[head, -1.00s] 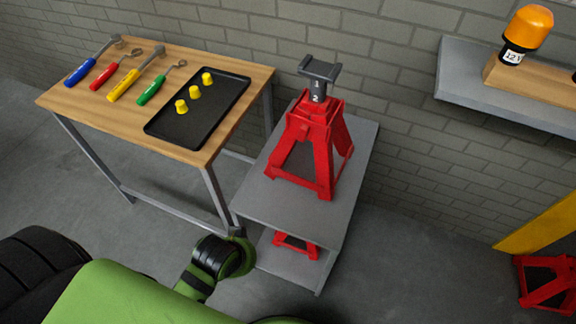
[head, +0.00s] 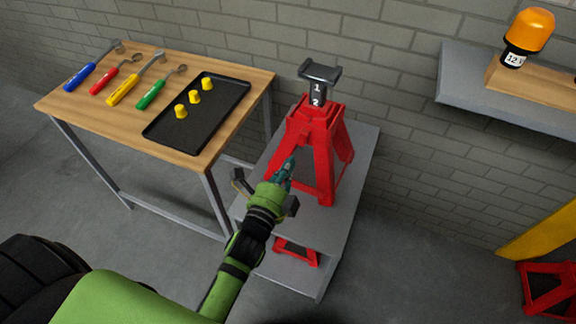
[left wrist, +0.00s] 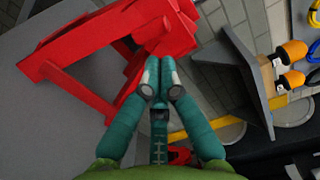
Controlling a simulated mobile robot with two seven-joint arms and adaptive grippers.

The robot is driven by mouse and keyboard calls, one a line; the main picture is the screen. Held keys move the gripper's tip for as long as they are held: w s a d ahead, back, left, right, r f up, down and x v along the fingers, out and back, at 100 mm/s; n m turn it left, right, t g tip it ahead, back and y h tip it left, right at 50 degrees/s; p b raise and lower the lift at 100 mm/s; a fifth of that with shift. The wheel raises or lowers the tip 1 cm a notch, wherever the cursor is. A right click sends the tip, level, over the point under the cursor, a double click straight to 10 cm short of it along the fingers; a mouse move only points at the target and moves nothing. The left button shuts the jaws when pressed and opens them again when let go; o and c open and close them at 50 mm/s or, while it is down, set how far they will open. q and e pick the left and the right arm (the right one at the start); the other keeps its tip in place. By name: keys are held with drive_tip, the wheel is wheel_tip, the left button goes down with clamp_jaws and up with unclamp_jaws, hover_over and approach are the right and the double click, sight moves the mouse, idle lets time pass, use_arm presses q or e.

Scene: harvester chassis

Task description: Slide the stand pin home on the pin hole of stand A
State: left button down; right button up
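Stand A appears to be the red jack stand (head: 328,150) with a dark post (head: 318,95) marked 1 and 2, upright on the grey cart. Its red frame also fills the upper left of the left wrist view (left wrist: 85,55). My left gripper (head: 290,163) is in front of the stand's near side, its teal fingers pointing up at it. In the left wrist view the fingertips (left wrist: 159,78) are together, with no object visible between them. I cannot make out the stand pin or the pin hole. My right gripper is out of view.
The grey cart (head: 358,165) has another red stand (head: 297,250) on its lower shelf. A wooden table (head: 100,115) at left holds several tools and a black tray (head: 215,122) with yellow caps. A wall shelf (head: 455,85) with an orange beacon (head: 530,32) is at right.

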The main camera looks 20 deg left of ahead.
sight(304, 137)
use_arm(q)
drive_tip(key=w+b, duration=0.2)
drive_tip(key=w, duration=0.3)
drive_tip(key=shift+w+d, duration=0.15)
drive_tip(key=shift+w, duration=0.25)
drive_tip(key=shift+w+r, duration=0.1)
drive_tip(key=shift+w, duration=0.55)
drive_tip(key=shift+w, duration=0.15)
drive_tip(key=shift+w+b, duration=0.15)
drive_tip(key=shift+b, duration=0.15)
drive_tip(key=shift+s+p, duration=0.35)
drive_tip(key=shift+s, duration=0.15)
drive_tip(key=shift+s+p, duration=0.5)
drive_tip(key=shift+s, duration=1)
